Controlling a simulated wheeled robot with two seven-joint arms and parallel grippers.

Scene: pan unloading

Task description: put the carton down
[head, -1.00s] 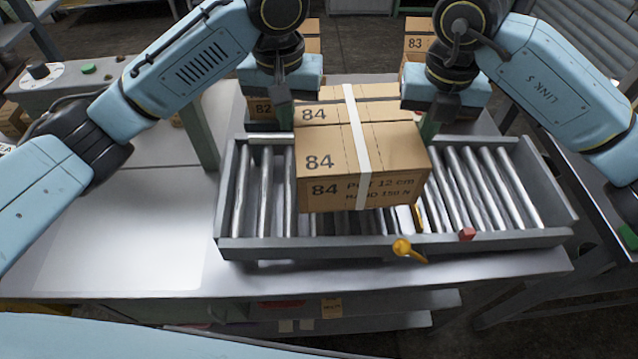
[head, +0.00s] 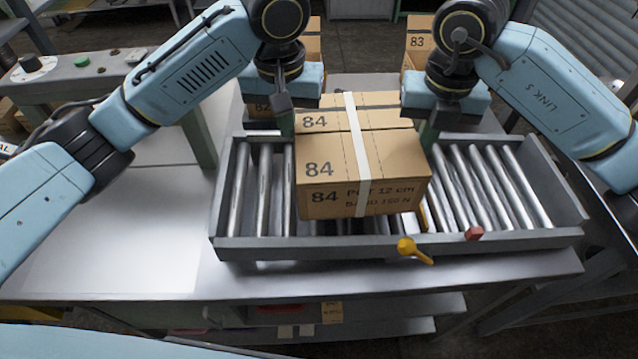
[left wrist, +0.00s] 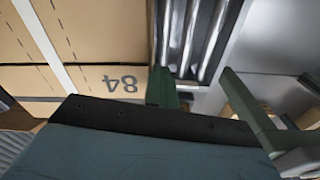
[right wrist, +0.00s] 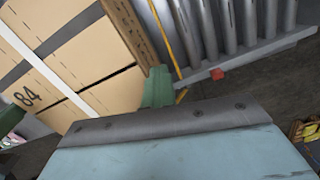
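The carton (head: 335,166) is brown, marked 84, with a pale strap. It is level over the roller conveyor (head: 500,240), held between my two grippers. My left gripper (head: 287,122) presses a green finger to its left side; the left wrist view shows that finger (left wrist: 162,88) against the carton (left wrist: 90,45). My right gripper (head: 429,132) is at its right side; the right wrist view shows its finger (right wrist: 157,88) at the carton's edge (right wrist: 85,55). Each gripper's fingers appear together. The carton's underside is hidden, so I cannot tell whether it touches the rollers.
A yellow lever (head: 408,248) and a red block (head: 474,233) sit on the conveyor's front rail. Bare rollers show left and right of the carton. The bench (head: 120,230) is clear at left. A green post (head: 200,135) stands behind it. A carton marked 83 (head: 418,42) stands behind.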

